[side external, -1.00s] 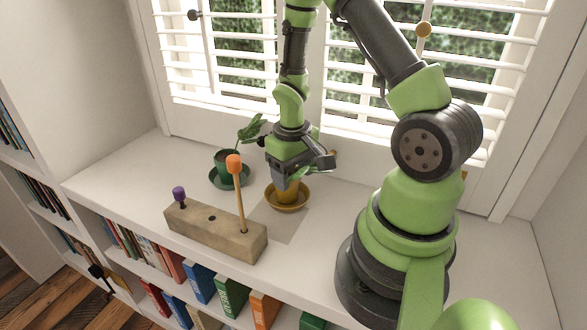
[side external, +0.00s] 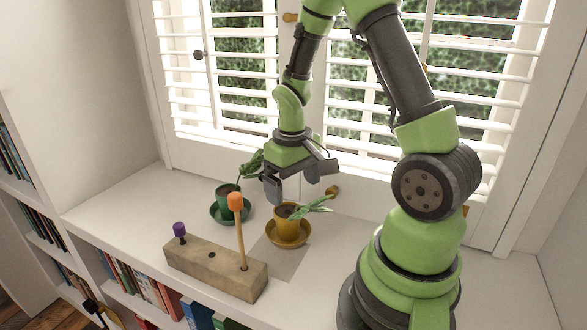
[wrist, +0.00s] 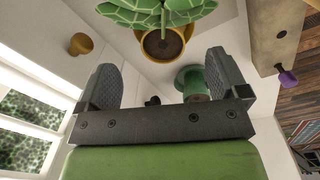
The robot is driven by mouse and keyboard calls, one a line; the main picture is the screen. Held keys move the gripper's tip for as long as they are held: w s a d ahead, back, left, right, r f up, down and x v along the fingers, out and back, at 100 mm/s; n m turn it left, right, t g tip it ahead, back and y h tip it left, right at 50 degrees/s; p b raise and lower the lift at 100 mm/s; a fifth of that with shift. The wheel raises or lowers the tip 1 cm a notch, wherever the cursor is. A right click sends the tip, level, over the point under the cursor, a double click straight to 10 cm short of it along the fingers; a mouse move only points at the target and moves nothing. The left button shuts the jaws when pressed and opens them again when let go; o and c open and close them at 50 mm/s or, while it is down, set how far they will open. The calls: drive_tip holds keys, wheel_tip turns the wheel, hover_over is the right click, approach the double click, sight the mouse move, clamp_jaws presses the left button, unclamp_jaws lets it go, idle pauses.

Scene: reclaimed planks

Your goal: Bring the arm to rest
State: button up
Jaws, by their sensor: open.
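My gripper (side external: 296,184) is open and empty, above the yellow pot and a little toward the window. The yellow pot (side external: 286,222) holds a leafy plant (side external: 309,208) and stands upright on a yellow saucer (side external: 288,239). In the wrist view my gripper's two fingers (wrist: 166,82) are spread wide with nothing between them. The pot (wrist: 176,53) shows beyond them, partly covered by its leaves (wrist: 158,14). My arm reaches over from the right, bent at the elbow.
A green pot (side external: 225,194) on a green saucer (side external: 217,215) stands left of the yellow one. A wooden block (side external: 215,268) with an orange-headed peg (side external: 239,222) and a purple peg (side external: 180,231) lies in front. A grey square (side external: 283,264) lies beneath the yellow saucer. Shuttered windows stand behind.

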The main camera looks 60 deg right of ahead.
drive_tip(key=r, duration=0.4)
drive_tip(key=shift+a+r, duration=0.1)
drive_tip(key=shift+a, duration=0.1)
drive_tip(key=s+a+r+t+y, duration=0.1)
drive_tip(key=s+a+r+t, duration=0.2)
drive_tip(key=a+r, duration=0.3)
drive_tip(key=s+a+r+t+y, duration=0.1)
drive_tip(key=s+a+r+t, duration=0.3)
drive_tip(key=a+r, duration=0.3)
drive_tip(key=shift+s+r, duration=0.2)
drive_tip(key=shift+r, duration=0.45)
drive_tip(key=shift+s+a+r, duration=0.1)
drive_tip(key=shift+s+a, duration=0.1)
drive_tip(key=shift+s, duration=0.1)
